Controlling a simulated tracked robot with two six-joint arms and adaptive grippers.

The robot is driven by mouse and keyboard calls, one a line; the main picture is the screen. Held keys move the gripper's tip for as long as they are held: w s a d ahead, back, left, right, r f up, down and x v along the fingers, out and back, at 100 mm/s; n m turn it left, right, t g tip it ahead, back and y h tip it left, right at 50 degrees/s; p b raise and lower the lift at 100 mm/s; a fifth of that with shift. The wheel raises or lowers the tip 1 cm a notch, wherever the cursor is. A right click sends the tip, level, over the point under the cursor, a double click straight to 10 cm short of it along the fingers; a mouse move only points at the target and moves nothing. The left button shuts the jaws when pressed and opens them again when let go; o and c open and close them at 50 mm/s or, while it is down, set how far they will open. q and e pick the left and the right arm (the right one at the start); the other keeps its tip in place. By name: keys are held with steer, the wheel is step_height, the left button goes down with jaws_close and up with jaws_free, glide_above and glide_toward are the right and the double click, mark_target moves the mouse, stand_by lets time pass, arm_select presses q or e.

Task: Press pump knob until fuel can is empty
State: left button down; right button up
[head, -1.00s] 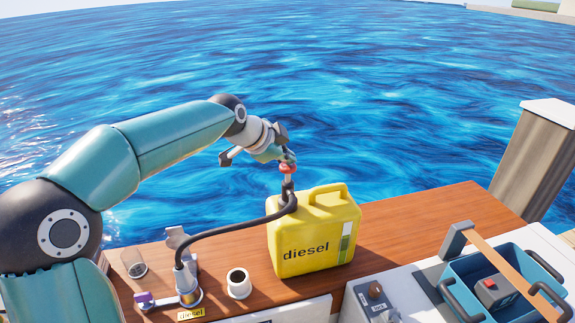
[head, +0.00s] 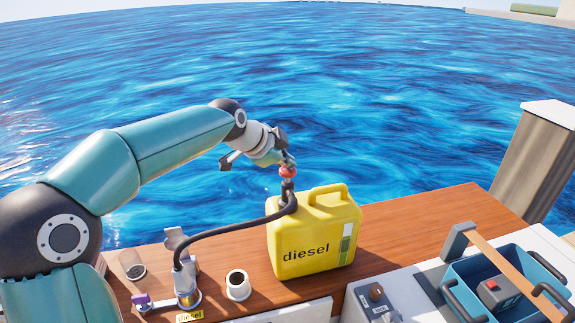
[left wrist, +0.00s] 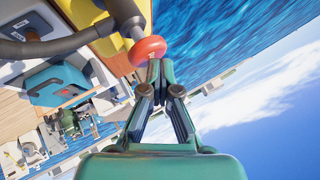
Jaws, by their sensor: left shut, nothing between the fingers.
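The yellow fuel can (head: 305,240), marked diesel, stands upright on the wooden deck. A level strip (head: 346,243) shows on its right side, partly green. The red pump knob (head: 288,171) sits on top of the pump on the can. A black hose (head: 232,230) runs from the pump to the filler (head: 186,290) at the left. My left gripper (head: 288,161) is shut and empty, its fingertips at the top of the red knob. In the left wrist view the knob (left wrist: 147,50) is right at the fingertips (left wrist: 154,68). My right gripper is not in view.
A white cup-like fitting (head: 238,286) and a clear cup (head: 132,265) stand on the deck (head: 420,220) near the filler. A blue toolbox (head: 470,268) with a wooden handle is at the right. A post (head: 540,160) rises behind it. Water lies beyond the deck.

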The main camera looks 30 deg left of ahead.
mark_target(286, 171)
arm_select(q)
steer(key=shift+f+b, duration=0.6)
steer(key=shift+f, duration=0.15)
steer(key=shift+r, duration=0.2)
stand_by(0.5)
steer(key=shift+r+p, duration=1.6)
steer(key=shift+r, duration=0.4)
step_height(286, 171, up, 5)
steer(key=p, duration=0.4)
